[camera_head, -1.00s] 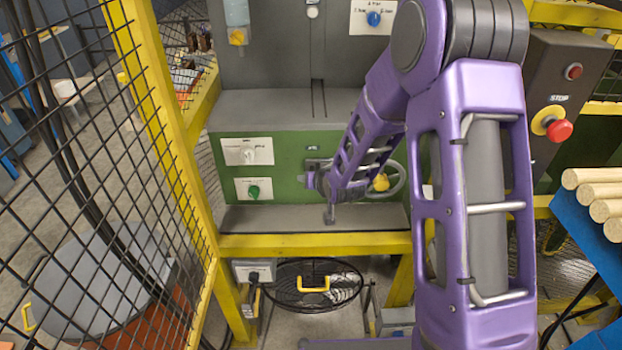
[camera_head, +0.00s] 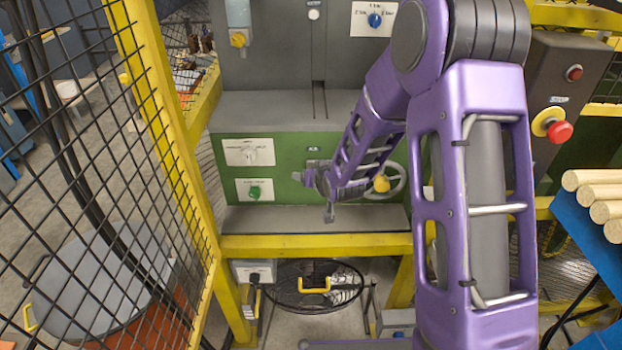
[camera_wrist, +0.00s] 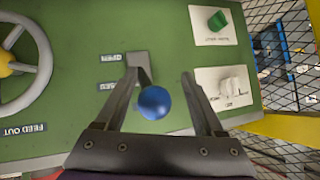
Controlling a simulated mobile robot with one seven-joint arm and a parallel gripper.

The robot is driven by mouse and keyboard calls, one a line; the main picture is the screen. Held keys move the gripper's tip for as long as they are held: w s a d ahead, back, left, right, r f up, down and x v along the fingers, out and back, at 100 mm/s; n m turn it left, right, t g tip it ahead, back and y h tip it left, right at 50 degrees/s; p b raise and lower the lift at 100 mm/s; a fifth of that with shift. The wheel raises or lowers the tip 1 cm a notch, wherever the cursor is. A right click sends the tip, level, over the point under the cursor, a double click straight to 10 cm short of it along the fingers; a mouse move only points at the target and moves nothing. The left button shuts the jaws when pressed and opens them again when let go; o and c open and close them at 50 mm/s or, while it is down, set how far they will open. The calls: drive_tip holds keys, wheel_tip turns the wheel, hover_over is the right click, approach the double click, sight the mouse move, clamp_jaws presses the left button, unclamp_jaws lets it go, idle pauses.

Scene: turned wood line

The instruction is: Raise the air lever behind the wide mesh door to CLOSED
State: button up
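The air lever has a blue ball knob (camera_wrist: 153,103) on a short arm from a small grey plate (camera_wrist: 138,62) on the green panel. The wrist view is upside down; OPEN and CLOSED labels sit beside the lever, with CLOSED nearer the bottom of that picture. My gripper (camera_wrist: 158,78) is open, with one finger on each side of the knob. The left finger is very close to the lever arm; I cannot tell whether they touch.
A yellow-framed mesh panel (camera_head: 160,110) stands at the left. The green panel (camera_head: 290,150) carries a white knob (camera_wrist: 233,86), a green knob (camera_wrist: 217,20) and a handwheel (camera_wrist: 20,62). A grey ledge (camera_head: 260,218) and yellow beam (camera_head: 320,244) lie below. A red stop button (camera_head: 560,131) is at right.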

drive_tip(key=shift+s+d+f, duration=0.1)
drive_tip(key=shift+d+f, duration=0.05)
drive_tip(key=shift+d, duration=0.05)
drive_tip(key=shift+s, duration=0.1)
drive_tip(key=v, duration=1.7)
drive_tip(key=shift+b, duration=0.45)
drive_tip(key=shift+r, duration=0.2)
